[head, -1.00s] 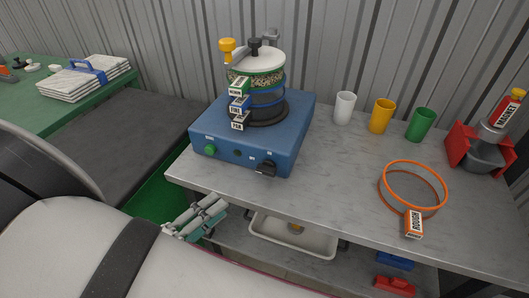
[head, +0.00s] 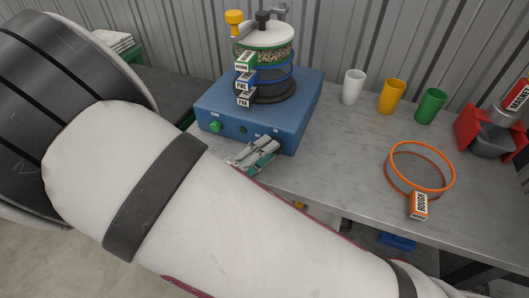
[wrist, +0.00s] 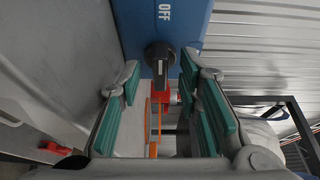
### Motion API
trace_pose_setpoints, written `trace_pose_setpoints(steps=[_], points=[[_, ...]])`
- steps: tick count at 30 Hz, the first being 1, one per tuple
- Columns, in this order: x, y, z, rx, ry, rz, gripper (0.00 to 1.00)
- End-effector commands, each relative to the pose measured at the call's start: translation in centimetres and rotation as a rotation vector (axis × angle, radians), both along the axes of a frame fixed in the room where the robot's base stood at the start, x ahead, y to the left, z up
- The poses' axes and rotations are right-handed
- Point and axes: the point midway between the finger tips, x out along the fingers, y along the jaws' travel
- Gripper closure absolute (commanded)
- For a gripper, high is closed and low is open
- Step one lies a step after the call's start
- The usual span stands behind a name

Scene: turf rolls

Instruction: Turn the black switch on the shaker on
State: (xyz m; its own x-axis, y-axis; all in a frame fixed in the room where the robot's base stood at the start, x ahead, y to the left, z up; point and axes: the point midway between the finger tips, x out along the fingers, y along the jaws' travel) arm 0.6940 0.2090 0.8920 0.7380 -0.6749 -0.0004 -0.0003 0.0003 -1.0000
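The shaker has a blue base (head: 305,95) with a stack of sieves (head: 265,70) under a white lid. Its black switch (wrist: 158,58) shows in the wrist view, just below a white OFF label (wrist: 165,12); a white line marks its grip. In the head view the switch is hidden behind my gripper (head: 257,155), which is at the front right of the base. In the wrist view my gripper (wrist: 160,85) is open, with teal pads on both sides of the switch's line. The switch lies between the fingertips; I cannot tell whether they touch it.
A green button (head: 215,127) is on the base's front left. White (head: 353,87), yellow (head: 391,97) and green (head: 430,106) cups stand right of the shaker. An orange ring (head: 450,178) and a red holder (head: 470,128) are farther right. The grey table (head: 340,160) is clear between.

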Motion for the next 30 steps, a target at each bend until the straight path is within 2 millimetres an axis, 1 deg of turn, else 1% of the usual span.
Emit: trace_pose_setpoints(steps=[7, 8, 9, 11, 12, 23, 30], points=[[0.07, -0.06, 0.02, 0.000, 0.000, 0.000, 0.68], [0.06, -0.05, 0.02, 0.000, 0.000, 0.000, 0.73], [0.07, -0.05, 0.01, 0.000, 0.000, 0.000, 0.82], [0.06, -0.04, 0.01, 0.000, 0.000, 0.000, 0.96], [0.06, -0.04, 0.02, 0.000, 0.000, 0.000, 1.00], [0.03, -0.04, 0.08, 0.021, -0.007, 0.000, 1.00], [-0.03, -0.07, 0.33, 0.126, -0.045, -0.001, 1.00]])
